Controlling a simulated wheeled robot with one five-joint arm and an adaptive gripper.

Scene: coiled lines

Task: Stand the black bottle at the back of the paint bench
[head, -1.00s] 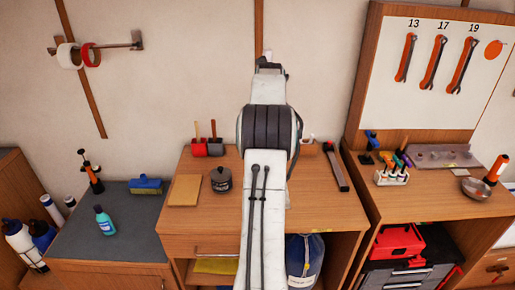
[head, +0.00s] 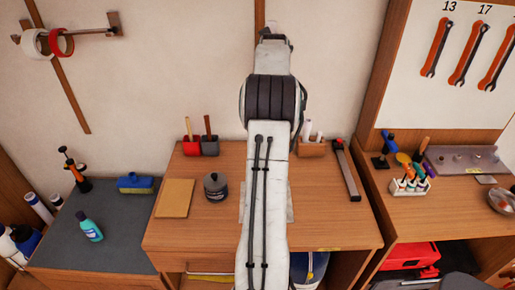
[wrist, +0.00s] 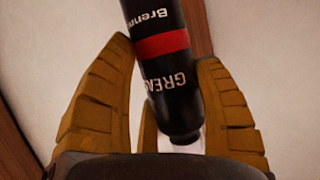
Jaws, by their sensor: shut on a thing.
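In the wrist view the black bottle (wrist: 166,85), with a red band and white lettering, lies between the orange-brown fingers of my gripper (wrist: 160,58). The gripper is shut on it. The bottle's narrow end points to the bottom of that picture. In the head view my raised arm hides the bottle and most of the gripper. The paint bench (head: 335,222) is the wooden bench in the middle, under my arm. My arm covers part of its middle and back edge.
On the bench stand brush pots (head: 201,146), a dark tin (head: 215,187), a tan board (head: 175,198), a wooden holder (head: 312,147) and a long dark tool (head: 346,170). The bench's front right is clear. A wall rises behind. A tool panel (head: 450,75) stands right.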

